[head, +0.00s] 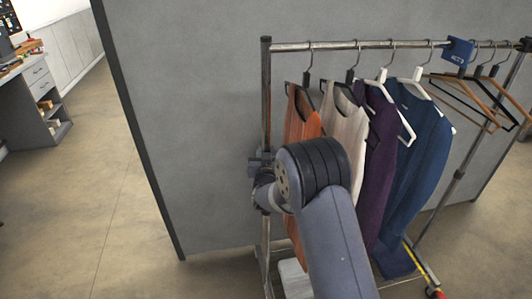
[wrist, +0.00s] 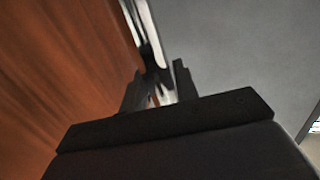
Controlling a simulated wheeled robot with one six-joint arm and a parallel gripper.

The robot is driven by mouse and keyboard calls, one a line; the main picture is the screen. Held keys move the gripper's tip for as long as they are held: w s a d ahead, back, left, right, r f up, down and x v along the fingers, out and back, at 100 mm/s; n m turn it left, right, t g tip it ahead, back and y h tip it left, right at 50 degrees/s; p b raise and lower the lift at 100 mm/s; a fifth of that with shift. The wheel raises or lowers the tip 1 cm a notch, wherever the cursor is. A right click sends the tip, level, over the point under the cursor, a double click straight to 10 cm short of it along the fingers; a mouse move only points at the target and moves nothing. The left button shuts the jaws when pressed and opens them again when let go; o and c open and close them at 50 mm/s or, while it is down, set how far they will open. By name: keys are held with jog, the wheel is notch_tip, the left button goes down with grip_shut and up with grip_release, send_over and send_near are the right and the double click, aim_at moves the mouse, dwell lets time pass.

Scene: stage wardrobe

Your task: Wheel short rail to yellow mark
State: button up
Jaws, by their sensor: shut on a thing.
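The short rail is a metal clothes rail (head: 340,45) standing against a grey partition. My gripper (head: 262,162) is at its left upright (head: 266,100), about mid-height, and is shut on it. In the wrist view my gripper (wrist: 160,88) closes around the pale upright (wrist: 146,35), beside an orange garment (wrist: 60,70). My arm hides part of the rail's lower left and base. A thin yellow strip (head: 413,256) with a red end shows low at the rail's right foot. I cannot tell whether it is the yellow mark.
Orange, cream, purple and blue garments (head: 412,170) hang on the rail. Empty hangers (head: 480,95) and a blue tag (head: 458,51) are at its right. The grey partition (head: 190,110) stands close behind. Open floor (head: 100,200) lies left, with a drawer desk (head: 38,85) beyond.

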grip_shut()
jog(key=shift+d, duration=0.1)
jog(key=d+b, duration=0.1)
jog(key=w+d+b, duration=0.1)
jog(key=d+b, duration=0.1)
jog(key=shift+d, duration=0.3)
jog(key=o, duration=0.9)
grip_release()
jog(key=shift+a, duration=0.1)
